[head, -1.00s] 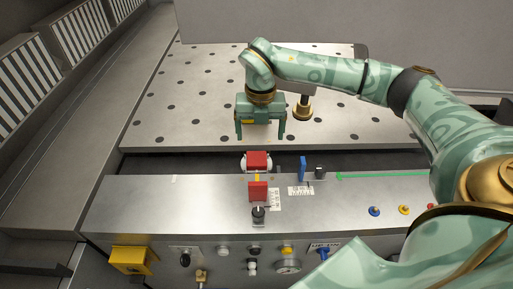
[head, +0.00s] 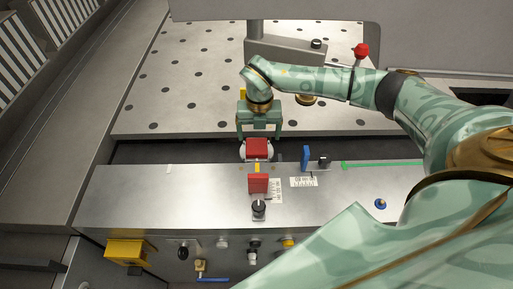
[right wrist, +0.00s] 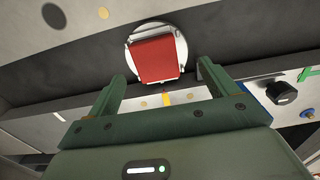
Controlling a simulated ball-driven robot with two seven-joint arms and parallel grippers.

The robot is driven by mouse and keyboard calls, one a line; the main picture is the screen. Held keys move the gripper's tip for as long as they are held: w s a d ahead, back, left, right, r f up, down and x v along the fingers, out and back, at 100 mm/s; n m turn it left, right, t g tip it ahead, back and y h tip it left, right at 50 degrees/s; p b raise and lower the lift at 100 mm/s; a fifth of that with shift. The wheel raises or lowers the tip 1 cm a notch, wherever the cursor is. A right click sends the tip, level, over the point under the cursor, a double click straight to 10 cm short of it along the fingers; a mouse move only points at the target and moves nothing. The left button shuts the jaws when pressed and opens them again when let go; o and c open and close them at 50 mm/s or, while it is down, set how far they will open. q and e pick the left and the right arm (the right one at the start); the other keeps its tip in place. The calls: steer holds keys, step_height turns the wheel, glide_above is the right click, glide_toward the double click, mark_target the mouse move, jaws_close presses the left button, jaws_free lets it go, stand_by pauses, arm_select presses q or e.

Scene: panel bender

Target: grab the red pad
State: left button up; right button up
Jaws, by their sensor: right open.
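A red pad (head: 257,148) sits on a round white mount (head: 243,153) at the back edge of the metal console. A second, smaller red block (head: 258,184) stands just in front of it, so two red pieces show. My right gripper (head: 259,136) is open and empty, just behind the red pad in the head view, with its two fingers spread about as wide as the mount. In the right wrist view the red pad (right wrist: 155,60) lies ahead, between the lines of the fingers. I cannot tell whether they touch it. My left gripper is not in view.
A blue block (head: 305,157) and a small black knob (head: 324,162) stand right of the pad on the console (head: 130,195). A black knob (head: 259,209) stands in front. Behind is the perforated table (head: 190,75); a red-topped lever (head: 361,50) rises behind my right arm.

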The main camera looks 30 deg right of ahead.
mark_target(257, 145)
steer(key=f, duration=0.5)
steer(key=shift+w+a, duration=0.1)
steer(key=shift+a, duration=0.25)
steer(key=shift+c, duration=0.3)
steer(key=c, duration=1.1)
steer(key=shift+r, duration=0.1)
